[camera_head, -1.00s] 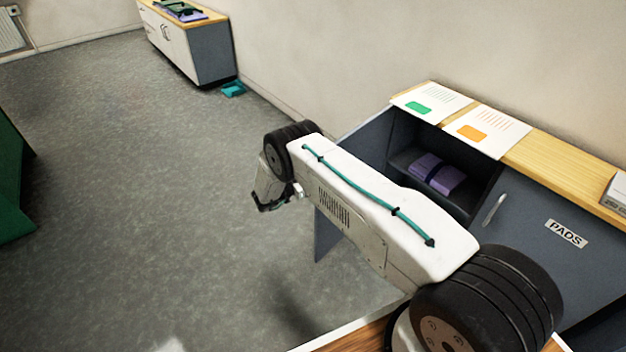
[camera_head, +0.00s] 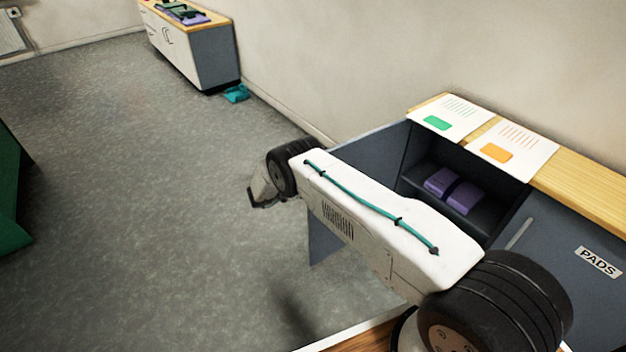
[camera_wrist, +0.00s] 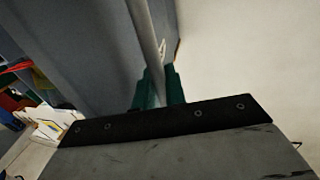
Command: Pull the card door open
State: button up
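The card door (camera_head: 326,243) is a grey panel swung out from the left compartment of the grey cabinet. Much of it is hidden behind my white arm. In the wrist view the door (camera_wrist: 85,45) fills the left side, and its pale bar handle (camera_wrist: 148,45) runs down between my teal fingertips. My gripper (camera_wrist: 160,88) appears shut on that handle. In the head view my gripper (camera_head: 264,201) is small and dark, beyond the arm and left of the door edge. The compartment (camera_head: 428,150) stands open with purple packs (camera_head: 455,190) inside.
The PADS door (camera_head: 575,250) beside it is closed. Two printed sheets (camera_head: 450,117) lie on the wooden top (camera_head: 580,189). Open grey floor (camera_head: 150,220) spreads left. Another cabinet (camera_head: 215,60) with a teal item (camera_head: 236,93) beside it stands farther back.

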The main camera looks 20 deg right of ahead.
jog(key=shift+o, duration=0.3)
jog(key=a, duration=0.8)
jog(key=shift+s, duration=0.15)
jog(key=shift+a, duration=0.1)
